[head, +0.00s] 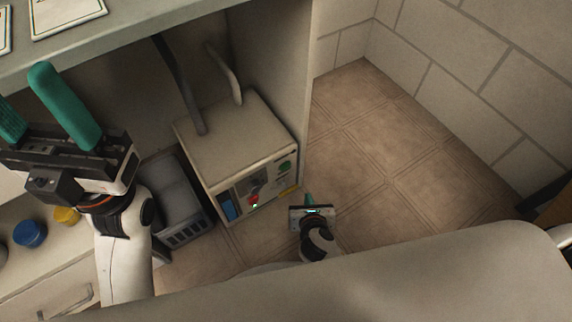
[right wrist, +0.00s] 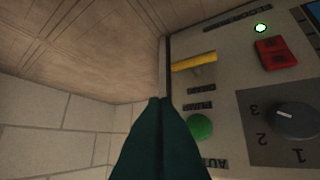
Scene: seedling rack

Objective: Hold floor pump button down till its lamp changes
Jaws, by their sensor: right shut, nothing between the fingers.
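The floor pump box (head: 235,140) is a beige cabinet on the floor with a control panel on its front. A round green button (head: 284,167) is on the panel; it also shows in the right wrist view (right wrist: 200,128). A small lamp (head: 255,206) glows green, and it is lit in the right wrist view (right wrist: 261,28). My right gripper (head: 309,198) is shut and empty in front of the panel. In the right wrist view its fingertips (right wrist: 161,100) appear beside the green button, not over it. My left gripper (head: 38,95) is open and empty, high at the left.
The panel also has a red switch (right wrist: 275,53), a yellow handle (right wrist: 195,62) and a numbered dial (right wrist: 297,119). A grey crate (head: 180,205) stands left of the box. A counter (head: 150,35) overhangs above. Tiled floor (head: 400,150) is clear to the right.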

